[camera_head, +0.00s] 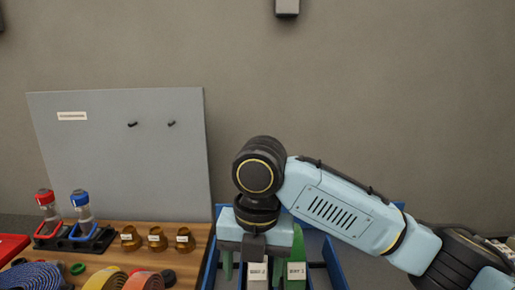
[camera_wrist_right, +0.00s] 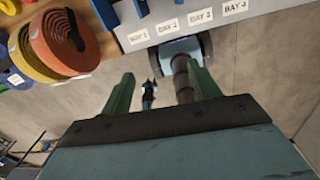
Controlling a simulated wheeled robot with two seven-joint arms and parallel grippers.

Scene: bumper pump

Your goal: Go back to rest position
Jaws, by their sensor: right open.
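My right gripper (camera_head: 258,266) points down over the blue bay tray (camera_head: 333,262) in the head view, its arm coming in from the right. In the right wrist view its two green fingers stand apart with nothing gripped between them (camera_wrist_right: 164,82). The tray's edge carries white bay labels (camera_wrist_right: 201,16), just beyond the fingertips in the wrist view. The gripper and wrist hide part of the tray in the head view. My left gripper is not in view.
A grey panel (camera_head: 120,150) stands behind.

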